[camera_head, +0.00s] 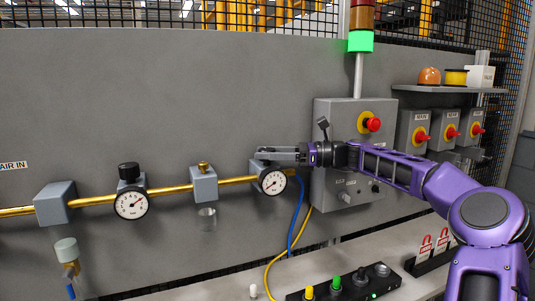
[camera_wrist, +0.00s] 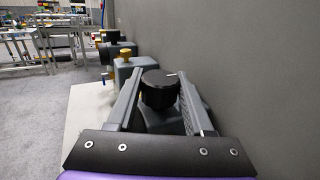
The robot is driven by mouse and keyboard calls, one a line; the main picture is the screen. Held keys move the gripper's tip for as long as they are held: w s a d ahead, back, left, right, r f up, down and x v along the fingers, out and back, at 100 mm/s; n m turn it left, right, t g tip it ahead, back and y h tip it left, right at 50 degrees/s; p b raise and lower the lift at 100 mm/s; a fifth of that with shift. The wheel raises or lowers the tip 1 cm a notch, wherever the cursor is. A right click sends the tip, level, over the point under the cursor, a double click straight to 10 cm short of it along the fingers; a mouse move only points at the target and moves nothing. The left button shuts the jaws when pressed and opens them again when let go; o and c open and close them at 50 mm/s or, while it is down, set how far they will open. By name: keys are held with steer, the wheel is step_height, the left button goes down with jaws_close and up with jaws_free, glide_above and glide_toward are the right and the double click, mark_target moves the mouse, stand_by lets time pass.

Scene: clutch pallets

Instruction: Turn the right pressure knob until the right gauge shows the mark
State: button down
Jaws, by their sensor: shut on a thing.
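My gripper (camera_head: 262,155) reaches in from the right in the head view, over the right gauge. In the wrist view my gripper (camera_wrist: 160,88) has its two grey fingers on either side of the black right pressure knob (camera_wrist: 158,93), shut on it. The knob has a white line on top and is mostly hidden by the fingers in the head view. The right gauge (camera_head: 272,182) is a round white dial with a black rim, just below my gripper. Its needle and mark are too small to read surely.
A left gauge (camera_head: 131,204) with its own black knob (camera_head: 129,171) sits on the same brass pipe (camera_head: 98,200). A grey control box (camera_head: 328,116) with a red button stands behind my arm. Blue and yellow hoses hang below. The panel above the pipe is clear.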

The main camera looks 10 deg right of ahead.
steer(key=shift+c, duration=1.4)
jaws_free()
steer(key=v, duration=1.7)
steer(key=shift+d, duration=0.2)
steer(key=shift+s+f, duration=0.1)
